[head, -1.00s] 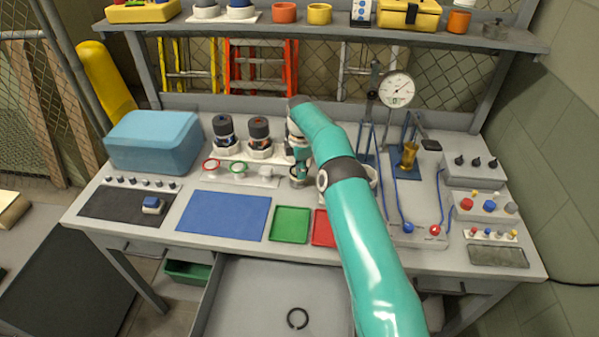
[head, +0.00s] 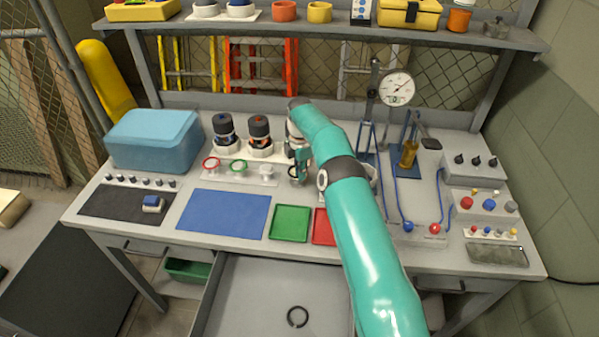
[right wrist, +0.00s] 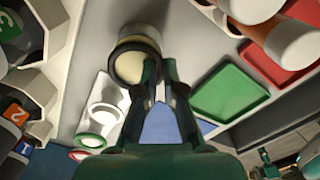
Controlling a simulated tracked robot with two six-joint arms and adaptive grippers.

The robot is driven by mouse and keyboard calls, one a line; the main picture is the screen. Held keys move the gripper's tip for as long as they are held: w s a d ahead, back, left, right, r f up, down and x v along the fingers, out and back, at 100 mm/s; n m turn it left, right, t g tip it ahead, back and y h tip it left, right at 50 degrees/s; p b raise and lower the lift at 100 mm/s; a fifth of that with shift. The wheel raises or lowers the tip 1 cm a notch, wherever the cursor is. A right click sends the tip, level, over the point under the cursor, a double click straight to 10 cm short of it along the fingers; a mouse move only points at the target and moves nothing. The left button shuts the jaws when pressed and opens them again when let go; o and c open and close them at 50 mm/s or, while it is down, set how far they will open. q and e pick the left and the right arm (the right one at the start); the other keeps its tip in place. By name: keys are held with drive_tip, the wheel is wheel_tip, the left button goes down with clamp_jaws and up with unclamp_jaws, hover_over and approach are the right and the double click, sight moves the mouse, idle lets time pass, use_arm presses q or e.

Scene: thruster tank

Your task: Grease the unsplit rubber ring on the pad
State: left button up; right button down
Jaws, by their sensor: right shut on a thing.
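My right gripper (head: 301,168) is shut on a dark rubber ring at the back middle of the bench. In the right wrist view the black ring (right wrist: 122,46) lies over the mouth of a round pot with cream-coloured contents (right wrist: 130,68), and the fingertips (right wrist: 160,72) meet at its edge. I cannot tell whether the ring touches the contents. The blue pad (head: 224,212) lies bare at the front left of the bench. Another black ring (head: 297,317) lies in the open drawer; it appears to have a small gap.
A green tray (head: 290,223) and a red tray (head: 322,229) lie in front of the pot. Red, green and white ring holders (head: 239,167) stand to the left, with two dark-capped thruster units (head: 259,133) behind. A dial gauge stand (head: 396,88) and blue hoses are to the right.

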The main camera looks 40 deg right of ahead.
drive_tip(key=shift+n, duration=1.1)
drive_tip(key=m, duration=0.9)
drive_tip(key=n, duration=0.9)
